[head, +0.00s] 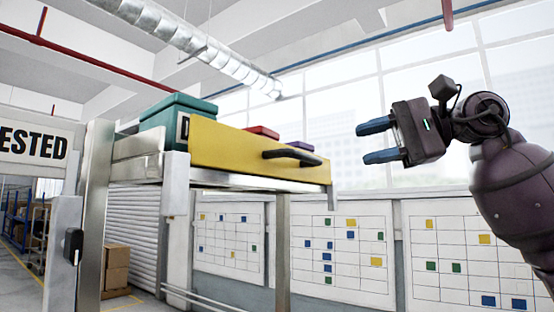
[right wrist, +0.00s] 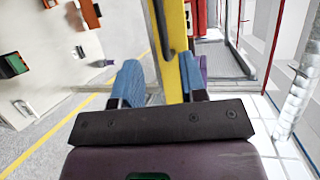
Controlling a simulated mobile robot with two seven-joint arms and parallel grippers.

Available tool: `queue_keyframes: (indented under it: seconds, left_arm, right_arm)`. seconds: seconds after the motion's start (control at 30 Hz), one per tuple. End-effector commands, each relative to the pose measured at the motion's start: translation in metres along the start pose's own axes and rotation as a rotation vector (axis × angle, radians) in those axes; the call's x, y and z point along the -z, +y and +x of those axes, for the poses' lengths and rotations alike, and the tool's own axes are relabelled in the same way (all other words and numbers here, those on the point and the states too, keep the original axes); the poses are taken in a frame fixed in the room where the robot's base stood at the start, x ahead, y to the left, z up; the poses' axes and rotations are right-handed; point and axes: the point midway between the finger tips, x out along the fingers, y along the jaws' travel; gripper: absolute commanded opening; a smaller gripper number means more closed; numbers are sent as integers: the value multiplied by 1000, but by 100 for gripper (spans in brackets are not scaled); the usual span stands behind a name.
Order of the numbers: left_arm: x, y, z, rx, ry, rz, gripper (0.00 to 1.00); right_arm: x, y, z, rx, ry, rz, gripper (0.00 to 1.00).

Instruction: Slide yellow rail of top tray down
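The yellow rail (head: 235,148) is a flat panel standing along the front of the raised top tray (head: 138,170). A black handle (head: 290,155) is fixed to its face. My right gripper (head: 368,142) is open, with two blue fingers pointing left toward the rail's right end. In the head view it looks empty and apart from the rail. In the right wrist view the yellow rail (right wrist: 176,60) runs upright in the gap between the open blue fingers (right wrist: 160,82), nearer the right one; contact cannot be told. My left gripper is not in view.
A teal box (head: 180,112), a red box (head: 263,132) and a purple box (head: 300,146) sit on the tray behind the rail. Metal posts (head: 174,200) support the tray. Boards with coloured squares (head: 340,250) line the back wall. Space right of the tray looks free.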

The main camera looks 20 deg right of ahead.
Motion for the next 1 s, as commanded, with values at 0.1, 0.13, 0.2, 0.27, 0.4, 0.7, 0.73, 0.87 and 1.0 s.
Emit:
queue_keyframes:
  seconds: [0.1, 0.13, 0.2, 0.27, 0.4, 0.7, 0.73, 0.87, 1.0]
  left_arm:
    - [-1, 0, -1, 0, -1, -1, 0]
    - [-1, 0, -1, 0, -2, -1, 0]
    - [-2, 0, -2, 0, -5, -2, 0]
    - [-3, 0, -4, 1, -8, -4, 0]
    - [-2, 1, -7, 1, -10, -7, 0]
    - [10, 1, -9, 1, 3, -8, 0]
    - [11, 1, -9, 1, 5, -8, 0]
    - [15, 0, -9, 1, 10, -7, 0]
    - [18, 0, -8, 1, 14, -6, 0]
  right_arm:
    - [-1, -1, -1, 0, 4, -6, 39]
    - [-1, -1, 0, 0, 4, -7, 39]
    - [-1, -2, 3, 0, 4, -8, 39]
    - [-1, -2, 8, -1, 4, -7, 39]
    - [-2, -2, 27, -1, 1, -8, 39]
    - [-1, -2, 78, -1, 1, -7, 39]
    - [-2, -2, 82, 0, 1, -8, 39]
    - [-1, -2, 96, 0, 2, -6, 39]
    - [0, -1, 105, -1, 4, -5, 39]
